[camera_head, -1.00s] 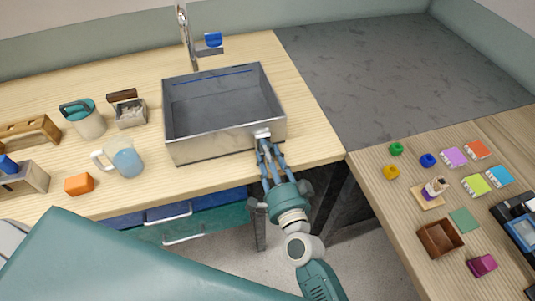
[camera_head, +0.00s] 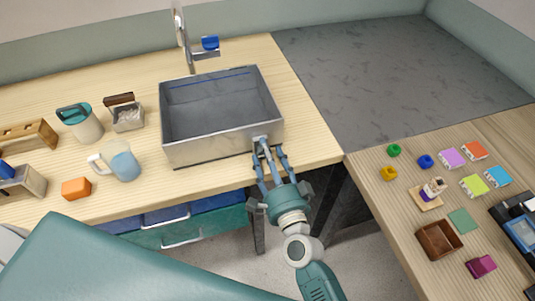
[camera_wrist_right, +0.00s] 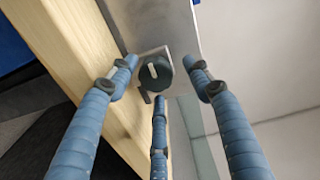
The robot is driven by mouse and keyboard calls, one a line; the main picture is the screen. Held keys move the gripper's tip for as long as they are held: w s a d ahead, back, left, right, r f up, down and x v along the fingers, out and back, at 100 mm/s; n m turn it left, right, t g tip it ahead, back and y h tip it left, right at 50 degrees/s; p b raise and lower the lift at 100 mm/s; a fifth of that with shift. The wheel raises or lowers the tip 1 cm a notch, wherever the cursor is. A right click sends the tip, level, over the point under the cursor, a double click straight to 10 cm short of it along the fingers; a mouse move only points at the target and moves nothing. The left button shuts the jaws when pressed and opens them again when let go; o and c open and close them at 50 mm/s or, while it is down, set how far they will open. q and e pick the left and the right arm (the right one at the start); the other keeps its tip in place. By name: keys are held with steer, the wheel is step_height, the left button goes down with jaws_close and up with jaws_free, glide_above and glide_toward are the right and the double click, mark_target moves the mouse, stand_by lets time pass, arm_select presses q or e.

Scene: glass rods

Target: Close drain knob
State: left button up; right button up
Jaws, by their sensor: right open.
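The drain knob (camera_wrist_right: 155,73) is a dark round dial with a pale pointer bar on a metal plate; it shows in the right wrist view. The plate is on the front wall of the metal sink (camera_head: 190,150), near its right end. My right gripper (camera_head: 268,148) is at that spot, its blue fingers pointing at the sink front. In the right wrist view its fingers (camera_wrist_right: 160,80) are spread around the knob, apart from it as far as I can see. In the head view the fingers mostly hide the knob. My left gripper is not in view.
A faucet with a blue handle (camera_head: 210,43) stands behind the sink. A pitcher (camera_head: 122,163), an orange block (camera_head: 76,188) and a canister (camera_head: 82,124) stand left on the counter. Drawers (camera_head: 205,215) lie below. The right table (camera_head: 400,215) holds small coloured items.

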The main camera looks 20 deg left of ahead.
steer(key=v, duration=1.2)
steer(key=shift+f, duration=0.1)
steer(key=s+d+f+n+g+h, duration=0.2)
steer(key=d+f, duration=0.2)
steer(key=f, duration=0.7)
steer(key=s+d+f+n+g+h, duration=0.15)
steer(key=d+f, duration=0.35)
steer(key=f, duration=0.6)
steer(key=s+d+f+n+g+h, duration=0.2)
steer(key=d+f+n+g, duration=0.15)
steer(key=f, duration=0.75)
steer(key=s+d+f+n+g+h, duration=0.1)
steer(key=s+d+f+g, duration=0.1)
steer(key=s+d+f, duration=0.4)
steer(key=s+d+f+n+g+h, duration=0.2)
steer(key=s+d+f, duration=0.4)
steer(key=s, duration=0.6)
steer(key=s+d+f+n+g+h, duration=0.1)
steer(key=s+d+f+g, duration=0.2)
steer(key=s+d+f, duration=0.3)
steer(key=s+f, duration=0.1)
steer(key=s, duration=0.3)
steer(key=shift+d+f+n, duration=0.25)
steer(key=shift+d+n, duration=0.15)
steer(key=shift+h, duration=0.25)
